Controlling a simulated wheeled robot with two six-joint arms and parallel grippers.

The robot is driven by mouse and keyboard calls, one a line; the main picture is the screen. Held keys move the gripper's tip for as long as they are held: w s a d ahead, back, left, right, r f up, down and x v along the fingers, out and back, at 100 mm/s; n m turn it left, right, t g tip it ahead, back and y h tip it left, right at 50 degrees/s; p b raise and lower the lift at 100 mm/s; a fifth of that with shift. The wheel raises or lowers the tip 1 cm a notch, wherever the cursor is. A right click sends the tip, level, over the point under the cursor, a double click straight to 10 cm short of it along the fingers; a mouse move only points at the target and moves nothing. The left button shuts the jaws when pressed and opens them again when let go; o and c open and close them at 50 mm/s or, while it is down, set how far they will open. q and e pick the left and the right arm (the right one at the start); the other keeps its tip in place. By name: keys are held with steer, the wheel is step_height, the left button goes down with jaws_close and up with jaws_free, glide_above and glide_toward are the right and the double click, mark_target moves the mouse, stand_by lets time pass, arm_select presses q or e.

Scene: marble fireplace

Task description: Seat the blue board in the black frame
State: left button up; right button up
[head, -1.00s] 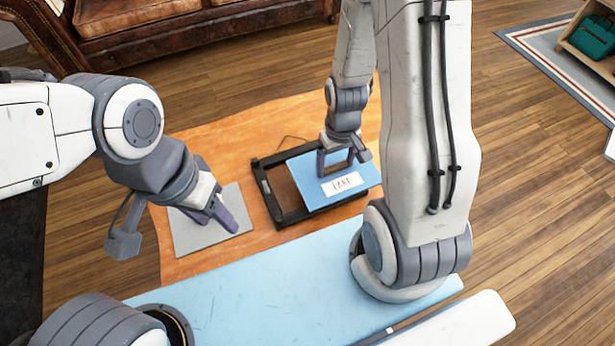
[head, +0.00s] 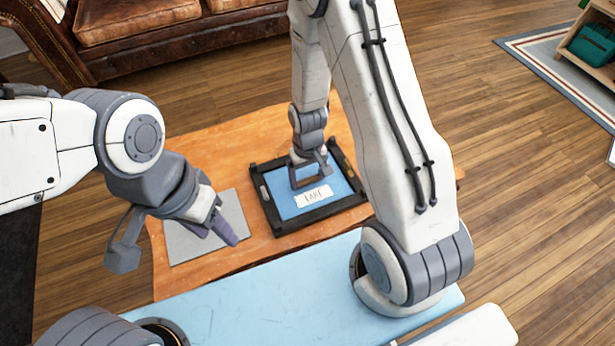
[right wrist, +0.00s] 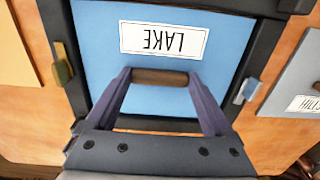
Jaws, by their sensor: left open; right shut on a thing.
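The blue board (head: 290,205), with a white LAKE label, lies within the borders of the black frame (head: 318,213) on the wooden table. My right gripper (head: 311,183) is shut on the board's brown handle (right wrist: 160,77). In the right wrist view the blue board (right wrist: 100,75) shows between the frame's side bars, its label upside down. I cannot tell whether the board rests fully flat in the frame. My left gripper (head: 222,228) is open and empty, above a grey plate (head: 187,243) left of the frame.
The frame has a yellowish clip (right wrist: 62,65) on one side and a grey clip (right wrist: 246,90) on the other. A tan panel (right wrist: 15,55) lies beside the frame in the wrist view. A light blue surface (head: 290,290) spans the front.

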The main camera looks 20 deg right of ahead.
mark_target(307, 179)
steer(key=shift+f, duration=0.2)
steer(key=o, duration=1.2)
steer(key=shift+o, duration=0.2)
step_height(307, 179, up, 12)
steer(key=p, duration=0.4)
steer(key=s+a+r+n, duration=0.3)
steer(key=s+a+r, duration=0.4)
steer(key=a+r, duration=0.25)
steer(key=s+a+r+n, duration=0.1)
steer(key=s+r+n, duration=0.1)
steer(key=s, duration=0.3)
steer(key=s+a+r+n+y, duration=0.1)
steer(key=s+a+r+n, duration=0.1)
steer(key=s+r, duration=0.2)
steer(key=shift+s+r, duration=0.35)
steer(key=shift+s, duration=0.75)
steer(key=shift+r, duration=0.1)
